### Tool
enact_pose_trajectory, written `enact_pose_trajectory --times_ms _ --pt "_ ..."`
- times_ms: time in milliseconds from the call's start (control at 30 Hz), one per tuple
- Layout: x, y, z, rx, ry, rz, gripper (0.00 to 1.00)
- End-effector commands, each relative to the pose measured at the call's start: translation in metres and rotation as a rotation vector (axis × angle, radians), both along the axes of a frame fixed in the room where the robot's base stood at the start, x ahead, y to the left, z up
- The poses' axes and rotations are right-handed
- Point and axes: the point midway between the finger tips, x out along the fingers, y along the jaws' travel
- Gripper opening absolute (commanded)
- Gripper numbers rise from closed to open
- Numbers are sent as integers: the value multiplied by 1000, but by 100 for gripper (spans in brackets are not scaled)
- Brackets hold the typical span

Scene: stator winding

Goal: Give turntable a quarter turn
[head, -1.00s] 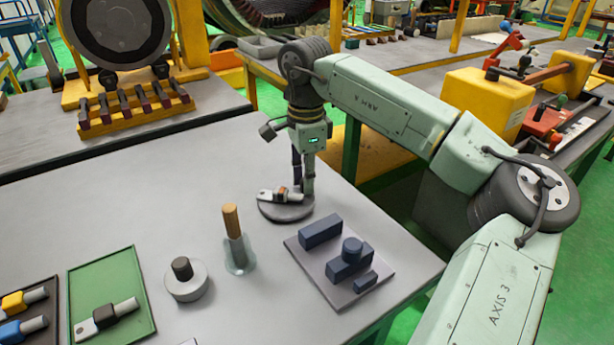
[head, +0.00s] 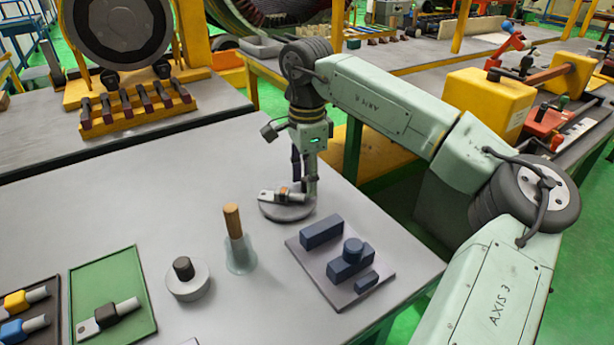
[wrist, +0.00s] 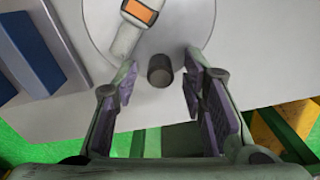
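The turntable, a round grey disc (head: 288,214), lies near the far edge of the grey table. It also shows at the top of the wrist view (wrist: 185,28). A pale metal lug with an orange band (head: 268,196) lies on it, partly cut off in the wrist view (wrist: 137,12). A short dark peg (wrist: 159,70) stands near the disc's rim. My gripper (wrist: 161,75) is open, pointing down, with one finger on each side of the peg and gaps visible to both. In the head view my gripper (head: 304,188) is over the disc's far right side.
A plate with dark blue blocks (head: 340,265) lies close to the turntable.

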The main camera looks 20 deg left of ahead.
Motion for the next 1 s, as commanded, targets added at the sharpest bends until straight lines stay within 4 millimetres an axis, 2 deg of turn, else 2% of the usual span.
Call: enact_pose_trajectory --times_ms 267,367,467,800,1000 --pt "0 0 1 -1 -1 0 40" --pt "0 0 7 -1 -2 0 40" --pt "1 0 22 0 -4 -1 40" --pt "0 1 92 0 -2 -1 40" --pt "0 0 116 0 -1 -1 40"
